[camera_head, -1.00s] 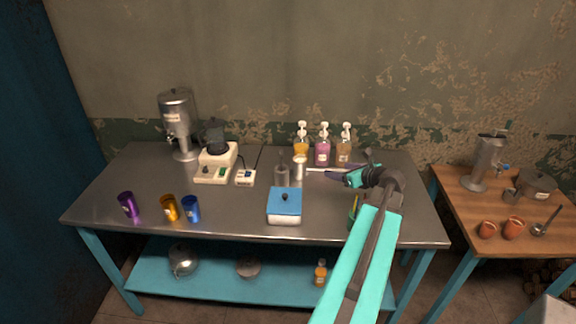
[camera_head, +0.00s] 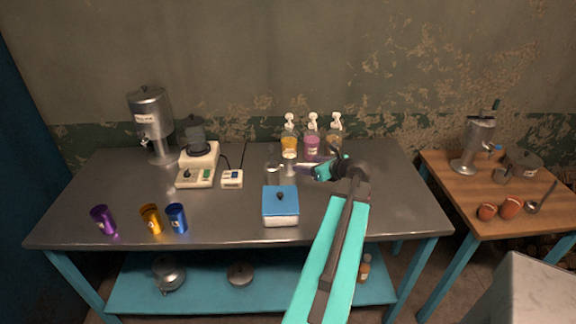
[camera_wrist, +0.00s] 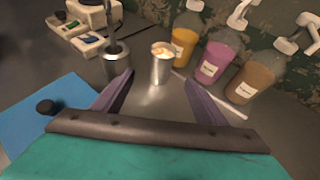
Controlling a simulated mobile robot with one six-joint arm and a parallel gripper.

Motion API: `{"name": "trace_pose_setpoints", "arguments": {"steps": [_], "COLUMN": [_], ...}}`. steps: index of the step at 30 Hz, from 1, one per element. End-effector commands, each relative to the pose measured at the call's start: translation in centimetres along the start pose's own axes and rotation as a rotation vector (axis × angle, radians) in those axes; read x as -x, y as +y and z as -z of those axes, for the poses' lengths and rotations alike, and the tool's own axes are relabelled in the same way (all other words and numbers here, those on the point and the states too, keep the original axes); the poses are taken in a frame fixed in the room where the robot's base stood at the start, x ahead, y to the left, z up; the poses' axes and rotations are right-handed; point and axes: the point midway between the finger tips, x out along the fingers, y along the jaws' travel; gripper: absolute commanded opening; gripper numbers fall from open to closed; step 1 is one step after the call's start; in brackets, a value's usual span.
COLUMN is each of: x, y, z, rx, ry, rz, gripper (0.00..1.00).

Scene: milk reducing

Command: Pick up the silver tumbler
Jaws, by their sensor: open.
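The silver tumbler (camera_wrist: 161,66) stands upright on the steel table in the wrist view, with a pale patch at its mouth. In the head view the tumbler (camera_head: 290,168) is small, at the tips of my fingers. My gripper (camera_wrist: 159,78) is open and empty. Its two purple fingers point at the tumbler, one towards each side, with the tumbler just beyond the tips. In the head view my gripper (camera_head: 300,169) reaches in from the right, low over the table. I cannot tell whether the fingers overlap the tumbler in depth.
A grey utensil holder (camera_wrist: 117,60) stands close left of the tumbler. Pump bottles, yellow (camera_wrist: 184,46), pink (camera_wrist: 213,62) and brown (camera_wrist: 250,78), stand behind and right. A white stick (camera_wrist: 222,99) lies on the right. A blue-lidded box (camera_head: 281,207) sits in front; coloured tumblers (camera_head: 151,219) stand far left.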

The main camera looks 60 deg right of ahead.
Motion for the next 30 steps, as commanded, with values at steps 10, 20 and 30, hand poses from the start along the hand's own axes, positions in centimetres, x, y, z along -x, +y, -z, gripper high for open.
{"name": "trace_pose_setpoints", "arguments": {"steps": [10, 20, 30], "x": [-3.0, -7.3, -8.7], "y": [0.0, 0.0, 0.1], "z": [-0.1, -0.2, 0.0], "rx": [0.001, 0.0, 0.001], "ry": [0.001, 0.0, 0.0], "rz": [-0.003, -0.004, -0.002], "gripper": [0.66, 0.66, 0.66]}}
